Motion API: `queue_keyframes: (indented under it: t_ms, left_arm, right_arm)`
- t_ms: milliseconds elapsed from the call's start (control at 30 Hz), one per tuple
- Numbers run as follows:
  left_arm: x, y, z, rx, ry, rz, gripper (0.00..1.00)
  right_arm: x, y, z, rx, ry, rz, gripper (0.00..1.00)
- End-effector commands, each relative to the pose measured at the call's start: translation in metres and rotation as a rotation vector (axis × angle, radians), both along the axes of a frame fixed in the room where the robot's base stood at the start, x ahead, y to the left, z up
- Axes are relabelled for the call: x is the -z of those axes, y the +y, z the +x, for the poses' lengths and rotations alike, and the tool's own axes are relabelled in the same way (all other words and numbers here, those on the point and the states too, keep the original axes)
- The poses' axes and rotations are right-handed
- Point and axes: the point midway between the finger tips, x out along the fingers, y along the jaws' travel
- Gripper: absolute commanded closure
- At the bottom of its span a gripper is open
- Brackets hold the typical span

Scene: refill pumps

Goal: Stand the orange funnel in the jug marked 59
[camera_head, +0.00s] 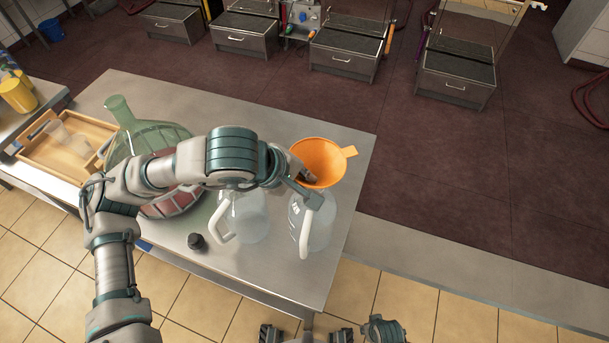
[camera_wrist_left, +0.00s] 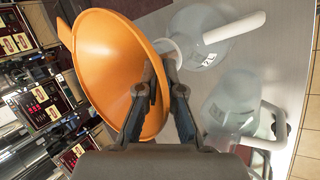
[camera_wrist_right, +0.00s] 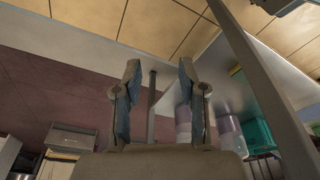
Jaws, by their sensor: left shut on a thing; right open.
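The orange funnel (camera_head: 320,160) is held mouth-up above the right-hand jug (camera_head: 318,226), a clear one with a white handle. A second clear jug (camera_head: 248,216) stands to the left. My right gripper (camera_wrist_right: 158,70) is open and empty.
A large green glass bottle (camera_head: 118,110) stands at the left of the steel table (camera_head: 255,115), partly behind my left arm. A small black cap (camera_head: 197,242) lies near the front edge. A wooden tray (camera_head: 34,160) is at far left. The table's back right is clear.

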Motion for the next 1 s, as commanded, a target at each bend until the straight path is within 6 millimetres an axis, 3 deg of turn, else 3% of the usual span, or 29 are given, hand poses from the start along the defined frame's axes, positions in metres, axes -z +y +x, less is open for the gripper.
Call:
queue_keyframes:
  t_ms: [833,967,1000]
  left_arm:
    - [0.005,0.000,0.000,0.000,0.000,0.000,1.00]
    - [0.005,0.000,0.000,0.000,0.000,0.000,0.67]
    - [0.006,0.000,0.000,0.000,0.000,0.000,0.65]
  right_arm:
    - [-0.014,0.000,0.000,0.001,-0.003,0.000,0.59]
    - [-0.014,0.000,0.000,0.001,-0.004,0.000,0.59]
    - [-0.014,0.000,0.000,0.001,-0.004,0.000,0.59]
